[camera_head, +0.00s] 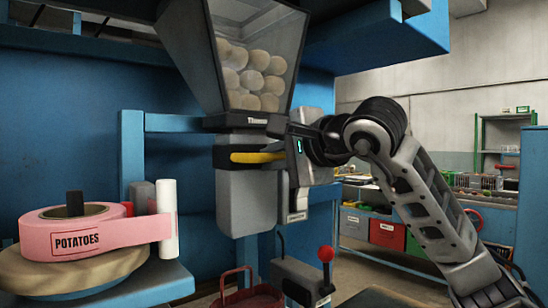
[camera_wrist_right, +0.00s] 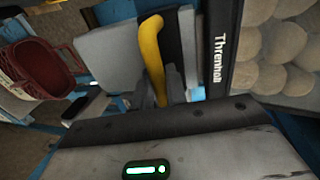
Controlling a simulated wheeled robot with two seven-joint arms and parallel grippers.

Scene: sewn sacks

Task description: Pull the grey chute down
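The grey chute (camera_head: 247,203) hangs below the hopper in the head view. A yellow handle (camera_head: 256,157) runs across its front. The chute also shows as a pale grey panel in the right wrist view (camera_wrist_right: 110,52), with the yellow handle (camera_wrist_right: 152,48) beside it. My right gripper (camera_head: 287,150) is at the right end of the handle. In the right wrist view its dark fingers (camera_wrist_right: 158,92) stand on either side of the handle's near end. Whether they press on it cannot be made out. My left gripper is not in view.
The hopper (camera_head: 210,75) above holds several potatoes (camera_head: 250,70). Below are a red basket (camera_head: 255,297) and a red-knobbed lever (camera_head: 326,255). A pink "POTATOES" roll (camera_head: 80,243) lies at the left. Shelves and bins stand behind at the right.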

